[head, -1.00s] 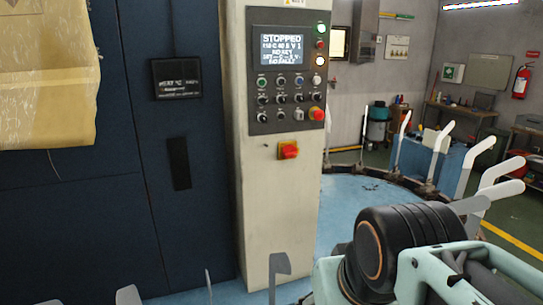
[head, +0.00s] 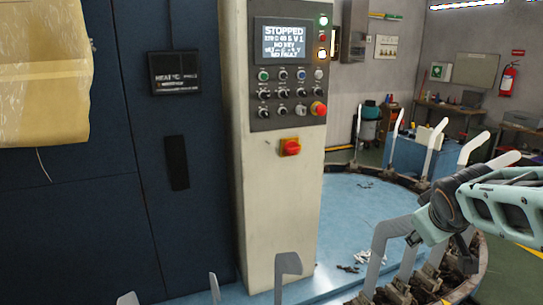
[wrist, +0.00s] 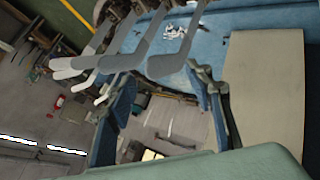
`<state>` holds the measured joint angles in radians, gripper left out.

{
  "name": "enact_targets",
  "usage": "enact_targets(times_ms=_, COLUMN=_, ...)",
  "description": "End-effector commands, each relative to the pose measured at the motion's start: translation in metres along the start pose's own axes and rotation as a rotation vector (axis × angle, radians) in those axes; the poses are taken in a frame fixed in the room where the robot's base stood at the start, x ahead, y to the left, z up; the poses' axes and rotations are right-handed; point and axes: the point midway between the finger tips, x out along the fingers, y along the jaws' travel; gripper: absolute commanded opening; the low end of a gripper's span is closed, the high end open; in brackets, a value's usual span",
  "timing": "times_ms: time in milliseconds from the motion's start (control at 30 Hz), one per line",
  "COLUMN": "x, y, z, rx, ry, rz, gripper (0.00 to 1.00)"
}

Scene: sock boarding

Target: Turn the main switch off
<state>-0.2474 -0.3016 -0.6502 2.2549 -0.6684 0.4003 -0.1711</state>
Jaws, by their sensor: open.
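The main switch (head: 290,147) is a red knob on a yellow plate. It sits on the front of the cream control pillar (head: 278,205), below the button panel. The exact angle of its knob is too small to tell. My arm reaches in from the right of the head view, with its end over the sock boarding machine, to the right of the pillar and apart from the switch. My gripper (wrist: 164,85) shows in the wrist view with its dark fingers spread and nothing between them. I cannot make out the switch in the wrist view.
The button panel (head: 289,75) above the switch has a lit screen reading STOPPED and a red stop button (head: 318,109). Upright pale boarding forms (head: 383,245) ring the blue round bed (head: 345,220) near my arm. Dark blue cabinet doors (head: 75,215) stand left.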

Motion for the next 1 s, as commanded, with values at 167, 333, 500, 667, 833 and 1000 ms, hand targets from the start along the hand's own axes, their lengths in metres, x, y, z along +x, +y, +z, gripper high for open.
enact_targets(times_ms=167, x=0.032, y=0.032, z=-0.009, rx=-0.139, ry=0.017, rz=0.087, gripper=0.48)
enact_targets(times_ms=333, x=0.05, y=0.054, z=-0.017, rx=-0.255, ry=0.03, rz=0.146, gripper=0.48)
enact_targets(times_ms=500, x=0.064, y=0.067, z=-0.032, rx=-0.356, ry=0.054, rz=0.192, gripper=0.48)
enact_targets(times_ms=667, x=0.071, y=0.058, z=-0.064, rx=-0.357, ry=0.13, rz=0.198, gripper=0.48)
enact_targets(times_ms=833, x=0.078, y=0.04, z=-0.097, rx=-0.328, ry=0.211, rz=0.181, gripper=0.48)
enact_targets(times_ms=1000, x=0.089, y=0.012, z=-0.137, rx=-0.28, ry=0.318, rz=0.138, gripper=0.48)
